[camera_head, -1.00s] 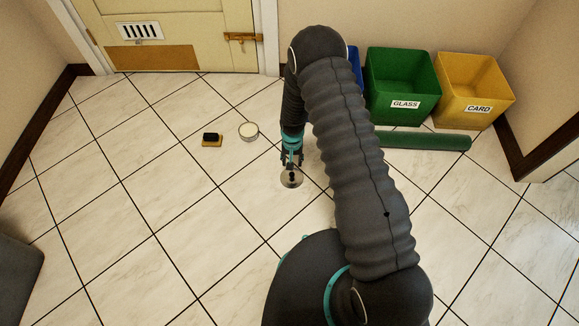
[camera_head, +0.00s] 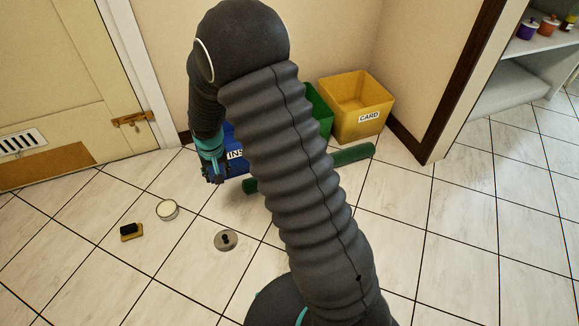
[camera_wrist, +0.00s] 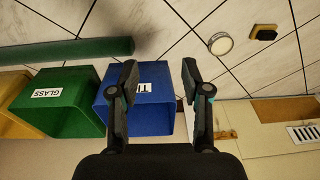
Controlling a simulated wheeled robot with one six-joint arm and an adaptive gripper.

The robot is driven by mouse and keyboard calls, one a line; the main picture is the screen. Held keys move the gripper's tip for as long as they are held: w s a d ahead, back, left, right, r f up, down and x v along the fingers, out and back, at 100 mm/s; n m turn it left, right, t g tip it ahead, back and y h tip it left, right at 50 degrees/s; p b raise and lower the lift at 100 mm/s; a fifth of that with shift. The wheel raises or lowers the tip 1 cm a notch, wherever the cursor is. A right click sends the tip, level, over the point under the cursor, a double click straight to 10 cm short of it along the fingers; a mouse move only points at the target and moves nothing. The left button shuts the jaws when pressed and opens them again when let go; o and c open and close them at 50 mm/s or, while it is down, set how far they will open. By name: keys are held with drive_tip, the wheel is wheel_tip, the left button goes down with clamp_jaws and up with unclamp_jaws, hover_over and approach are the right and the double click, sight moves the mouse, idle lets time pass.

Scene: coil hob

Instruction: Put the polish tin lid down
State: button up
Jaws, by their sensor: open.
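The polish tin lid (camera_head: 226,240), a round grey disc with a dark knob, lies flat on the tiled floor. The open polish tin (camera_head: 167,210), round with pale contents, stands on the floor up and left of it; it also shows in the wrist view (camera_wrist: 220,43). My gripper (camera_head: 214,178) is off the lid, above it in the head picture and in front of the blue bin. In the wrist view its two fingers (camera_wrist: 158,75) are spread with nothing between them. The lid is not visible in the wrist view.
A dark-topped brush (camera_head: 131,231) lies left of the tin. Blue (camera_head: 236,160), green (camera_head: 319,112) and yellow (camera_head: 360,105) bins stand along the wall, with a green roll (camera_head: 352,155) before them. A door is at left, shelves at upper right. Floor around the lid is clear.

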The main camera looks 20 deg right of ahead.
drive_tip(key=s+d+r+t, duration=0.1)
drive_tip(key=s+d+r, duration=0.1)
drive_tip(key=s+r, duration=0.35)
drive_tip(key=s+d+r, duration=0.2)
drive_tip(key=d+r, duration=0.1)
drive_tip(key=r, duration=0.6)
drive_tip(key=s+d+r+t, duration=0.1)
drive_tip(key=s+d+r, duration=0.1)
drive_tip(key=s+r, duration=0.35)
drive_tip(key=s+d+r+t, duration=0.1)
drive_tip(key=s+r, duration=0.3)
drive_tip(key=s, duration=0.4)
drive_tip(key=s+d+r+t, duration=0.1)
drive_tip(key=s+d+r, duration=0.2)
drive_tip(key=s, duration=0.5)
drive_tip(key=shift+v, duration=0.85)
